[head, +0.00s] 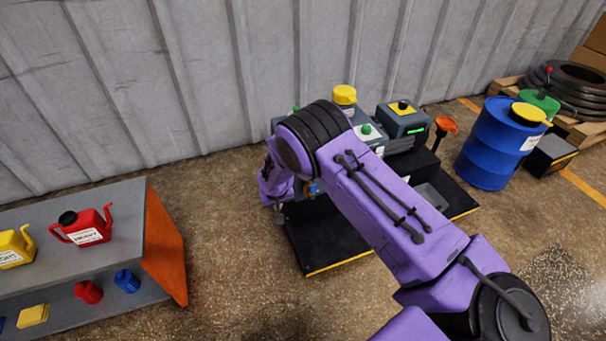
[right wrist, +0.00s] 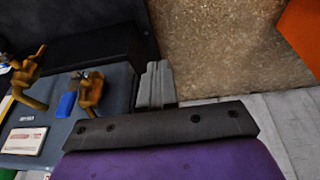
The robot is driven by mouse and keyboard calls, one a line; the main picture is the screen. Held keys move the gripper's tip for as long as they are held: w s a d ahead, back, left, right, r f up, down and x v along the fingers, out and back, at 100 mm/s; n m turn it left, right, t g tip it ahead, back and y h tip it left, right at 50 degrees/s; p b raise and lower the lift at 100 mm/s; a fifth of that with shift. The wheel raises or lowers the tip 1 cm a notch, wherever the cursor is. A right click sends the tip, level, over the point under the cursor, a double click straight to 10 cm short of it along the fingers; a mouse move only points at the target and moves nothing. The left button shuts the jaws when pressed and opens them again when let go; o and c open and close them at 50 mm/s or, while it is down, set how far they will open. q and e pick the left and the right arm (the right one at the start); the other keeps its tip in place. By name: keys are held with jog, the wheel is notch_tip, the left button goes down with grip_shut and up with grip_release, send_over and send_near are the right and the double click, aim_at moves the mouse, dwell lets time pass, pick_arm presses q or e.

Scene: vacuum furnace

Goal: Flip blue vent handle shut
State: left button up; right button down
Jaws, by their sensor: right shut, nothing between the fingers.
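The blue vent handle (right wrist: 67,104) shows in the right wrist view, beside a bronze valve body (right wrist: 92,90) on a dark grey panel. In the head view a small blue piece (head: 313,188) shows just past my right arm, which hides most of that area. My right gripper's grey fingers (right wrist: 155,85) are shut with nothing between them. In the right wrist view they are to the right of the handle and valve, apart from both. In the head view the right gripper (head: 279,214) hangs at the left edge of the machine. My left gripper is not in view.
A second bronze valve (right wrist: 28,75) stands left of the handle. The machine's black base (head: 340,252) has a yellow edge. A shelf (head: 160,220) with cans stands at left, and a blue barrel (head: 495,145) at right. Bare floor separates shelf and machine.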

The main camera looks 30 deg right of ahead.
aim_at(313, 192)
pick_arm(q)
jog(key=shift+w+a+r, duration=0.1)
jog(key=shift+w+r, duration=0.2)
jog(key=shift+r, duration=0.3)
pick_arm(e)
notch_tip(313, 192, up, 12)
jog(key=w+d+g+h, duration=0.1)
jog(key=d+g+h, duration=0.1)
jog(key=g, duration=0.2)
jog(key=shift+w+d+f+h, duration=0.2)
jog(key=shift+w+d+h, duration=0.05)
jog(key=shift+h, duration=0.15)
pick_arm(q)
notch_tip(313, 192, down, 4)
jog(key=b, duration=0.3)
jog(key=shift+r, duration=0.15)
pick_arm(e)
jog(key=s+d+f, duration=0.1)
jog(key=d+f, duration=0.6)
jog(key=f, duration=0.2)
jog(key=shift+s+d+f, duration=0.2)
jog(key=shift+s+d, duration=0.1)
jog(key=shift+s, duration=0.1)
